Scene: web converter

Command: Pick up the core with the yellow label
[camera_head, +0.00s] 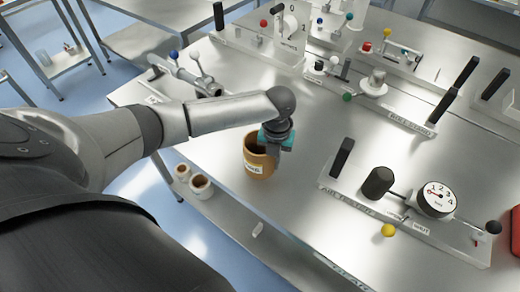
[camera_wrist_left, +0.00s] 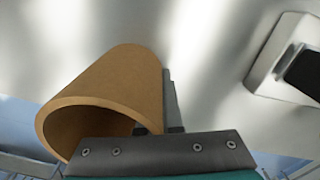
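A brown cardboard core (camera_head: 257,158), an open hollow tube, stands near the front edge of the metal table. It has a pale label low on its side; its exact colour is hard to tell. My left gripper (camera_head: 275,144) is at the right side of the core's rim. In the left wrist view, one finger lies flat against the outside of the core (camera_wrist_left: 125,85) and a small part of the other shows at the inside of its mouth. The wall appears pinched between them. I cannot tell whether the core touches the table. My right gripper is not in view.
A panel with a dial gauge (camera_head: 435,199) and a black knob (camera_head: 378,182) lies to the right. Several levers and coloured knobs stand at the back. The tabletop between them is clear.

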